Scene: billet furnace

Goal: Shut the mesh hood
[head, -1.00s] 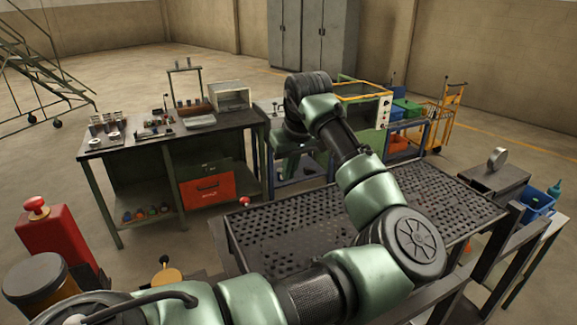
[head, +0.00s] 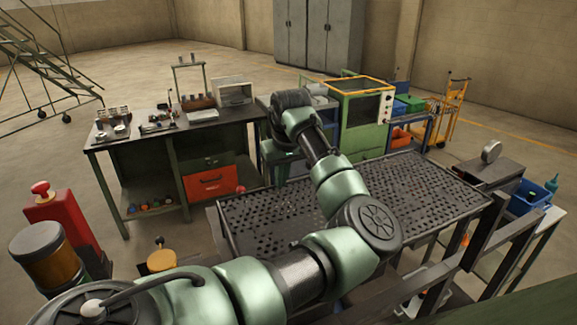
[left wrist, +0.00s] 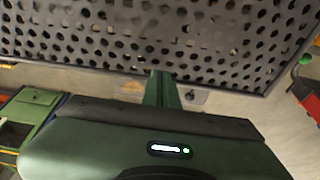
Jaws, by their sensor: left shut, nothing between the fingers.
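The green machine (head: 360,139) stands beyond the perforated table in the head view. Its yellow-edged mesh hood (head: 362,106) shows a dark panel beside a pale control strip. My forearm and wrist stand just left of it and hide part of its left side. I cannot tell how far the hood is open. My left gripper's fingers (left wrist: 163,90) are together and empty in the left wrist view, apart from the hood. In the head view the fingertips are too hard to make out behind my wrist. My right gripper is not in view.
The perforated table (head: 430,185) lies under my left arm. A dark workbench (head: 150,149) with tools and an orange drawer (head: 208,182) stands at left. A yellow trolley (head: 455,105) and coloured bins stand right of the machine. A red post (head: 62,225) is at lower left.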

